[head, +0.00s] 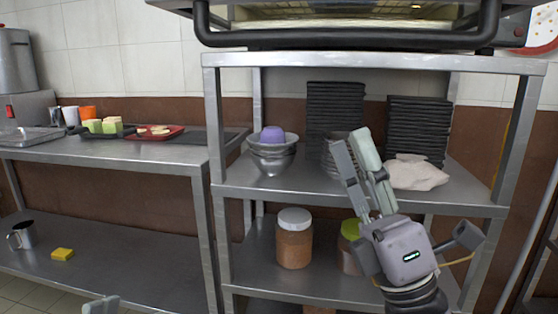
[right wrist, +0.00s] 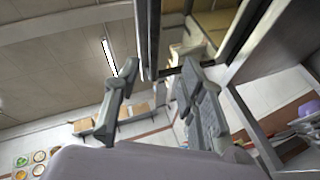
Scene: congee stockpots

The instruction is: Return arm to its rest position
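My right gripper (head: 353,140) points up in front of the metal shelf rack (head: 375,60), over the middle shelf in the picture. In the right wrist view its two fingers (right wrist: 159,70) stand apart with nothing between them, so it is open and empty. The gripper hides part of a stack of metal bowls (head: 330,158) and of a jar with a green lid (head: 350,229). A small grey tip at the bottom left edge of the head view looks like part of my left gripper (head: 100,306); its state does not show.
The rack holds metal bowls with a purple bowl (head: 272,133), black tray stacks (head: 335,115), a white cloth (head: 415,173) and a white-lidded jar (head: 294,240). An oven-like appliance (head: 350,38) sits on top. A steel counter (head: 130,150) with cups and food stands left.

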